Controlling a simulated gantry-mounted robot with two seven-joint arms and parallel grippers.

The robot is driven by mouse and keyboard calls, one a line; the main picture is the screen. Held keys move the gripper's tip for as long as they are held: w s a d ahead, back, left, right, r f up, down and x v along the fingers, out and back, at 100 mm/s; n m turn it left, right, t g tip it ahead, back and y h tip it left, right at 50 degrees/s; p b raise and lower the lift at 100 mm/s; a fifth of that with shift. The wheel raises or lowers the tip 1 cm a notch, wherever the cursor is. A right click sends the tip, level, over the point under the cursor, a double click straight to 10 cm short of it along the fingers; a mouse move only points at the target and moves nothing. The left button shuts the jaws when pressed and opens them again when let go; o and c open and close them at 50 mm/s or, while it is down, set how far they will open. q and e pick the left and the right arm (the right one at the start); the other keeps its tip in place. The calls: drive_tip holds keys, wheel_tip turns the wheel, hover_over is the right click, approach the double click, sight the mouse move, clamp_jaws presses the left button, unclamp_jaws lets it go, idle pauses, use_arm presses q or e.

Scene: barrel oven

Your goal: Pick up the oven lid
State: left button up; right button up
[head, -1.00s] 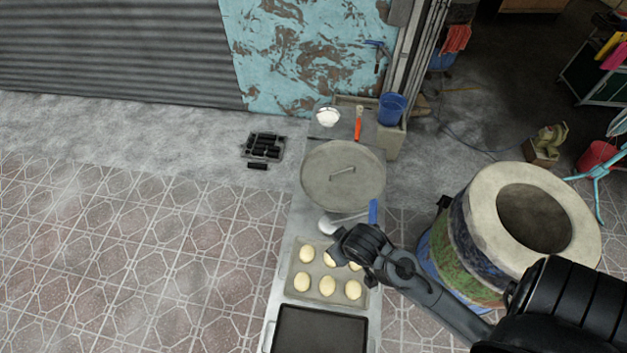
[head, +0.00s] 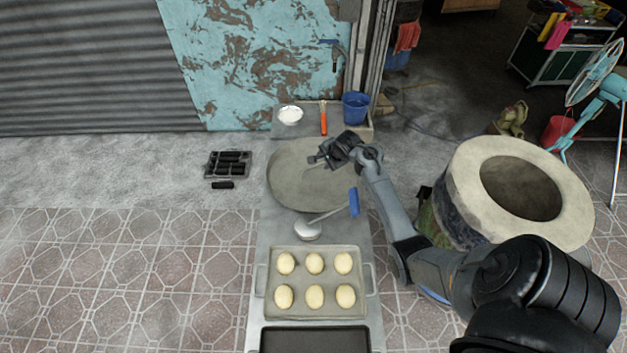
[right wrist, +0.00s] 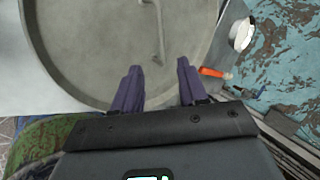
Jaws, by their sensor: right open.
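The oven lid (head: 295,187) is a round grey disc lying flat on the narrow metal table. Its raised bar handle shows in the right wrist view (right wrist: 158,35); in the head view my gripper covers most of it. My right gripper (head: 318,160) is over the lid, close to the handle. In the right wrist view its two purple fingers (right wrist: 157,82) are apart and empty, with the handle ahead of the gap between them and not between the fingertips. My left gripper is not in view.
The barrel oven (head: 465,190) stands open-topped at right. On the table are a ladle (head: 309,231) with a blue handle, a tray of dough balls (head: 315,313), a dark tray (head: 315,340), a white bowl (head: 290,115), an orange-handled tool (head: 323,120) and a blue bucket (head: 356,107).

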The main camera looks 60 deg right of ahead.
sight(315, 165)
drive_tip(key=shift+m, duration=0.4)
drive_tip(key=b+x, duration=0.3)
drive_tip(key=x, duration=0.7)
drive_tip(key=shift+w+d, duration=0.1)
drive_tip(key=shift+d, duration=0.1)
drive_tip(key=shift+w+d+f+b, duration=0.15)
drive_tip(key=shift+w+f+b, duration=0.15)
drive_tip(key=shift+f+b, duration=0.2)
clamp_jaws()
idle(0.3)
